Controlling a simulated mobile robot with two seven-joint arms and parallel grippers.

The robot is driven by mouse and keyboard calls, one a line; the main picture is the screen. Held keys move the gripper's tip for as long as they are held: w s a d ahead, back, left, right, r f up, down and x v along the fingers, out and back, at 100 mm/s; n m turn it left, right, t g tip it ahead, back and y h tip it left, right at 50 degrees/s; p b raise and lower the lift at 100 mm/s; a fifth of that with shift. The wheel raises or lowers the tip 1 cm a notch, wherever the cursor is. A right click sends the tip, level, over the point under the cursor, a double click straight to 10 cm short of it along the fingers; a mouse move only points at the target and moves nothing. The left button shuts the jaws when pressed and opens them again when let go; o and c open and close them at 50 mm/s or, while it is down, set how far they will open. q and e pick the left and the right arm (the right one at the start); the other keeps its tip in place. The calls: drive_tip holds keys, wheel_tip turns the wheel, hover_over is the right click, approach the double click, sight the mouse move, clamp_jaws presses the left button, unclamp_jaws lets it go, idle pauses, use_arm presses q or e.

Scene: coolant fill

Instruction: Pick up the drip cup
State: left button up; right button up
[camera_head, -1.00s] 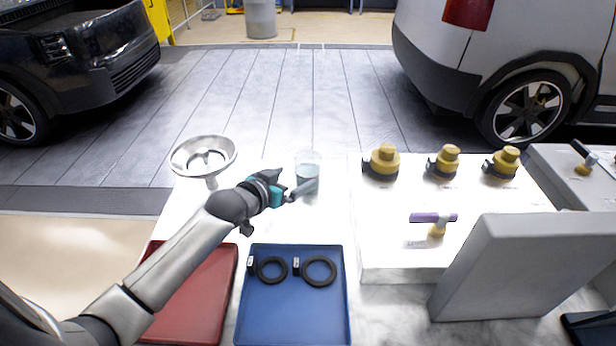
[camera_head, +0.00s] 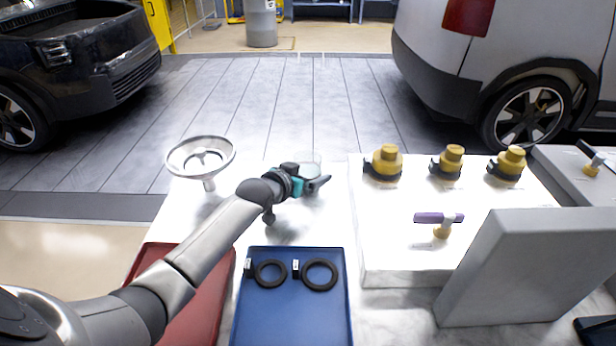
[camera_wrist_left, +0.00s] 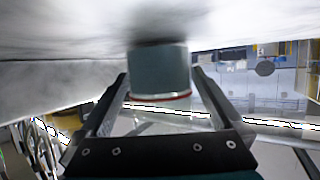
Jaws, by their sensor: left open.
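In the left wrist view the cup (camera_wrist_left: 160,72) appears upside down, with a reddish rim line. It sits between the two spread fingers of my left gripper (camera_wrist_left: 160,82), and gaps seem to show on both sides. My left gripper is open. My right gripper is in neither view.
A metal funnel (camera_head: 201,158) stands left of the cup. A blue tray (camera_head: 291,325) with two black rings and a red tray (camera_head: 205,318) lie in front. A raised white panel (camera_head: 385,222) with yellow caps (camera_head: 384,162) is to the right, beside a grey slanted block (camera_head: 515,268).

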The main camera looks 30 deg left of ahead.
use_arm(q)
drive_tip(key=shift+c, duration=0.4)
drive_tip(key=c, duration=1.3)
drive_tip(key=shift+c, duration=0.5)
drive_tip(key=shift+r, duration=0.15)
